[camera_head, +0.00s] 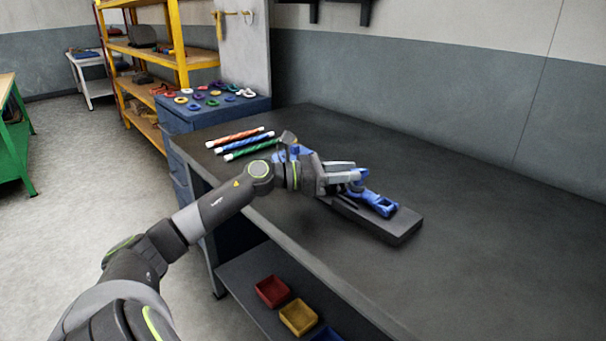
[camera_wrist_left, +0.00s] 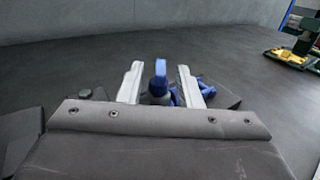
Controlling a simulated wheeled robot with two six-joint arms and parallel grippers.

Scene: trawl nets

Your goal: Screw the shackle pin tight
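A blue shackle-like fitting (camera_head: 380,203) sits on a long dark block (camera_head: 400,230) on the workbench. My left gripper (camera_head: 352,175) is above the block, at the fitting's far-left end, and hides part of it. More blue shows behind the right finger. My right gripper is in neither view.
Orange, blue and green striped rods (camera_head: 248,141) lie at the bench's back left. A blue cabinet (camera_head: 215,112) with coloured rings stands beyond. Red and yellow bins (camera_head: 298,317) sit on the lower shelf. A green-yellow object (camera_wrist_left: 290,57) is in the wrist view. The bench's right side is clear.

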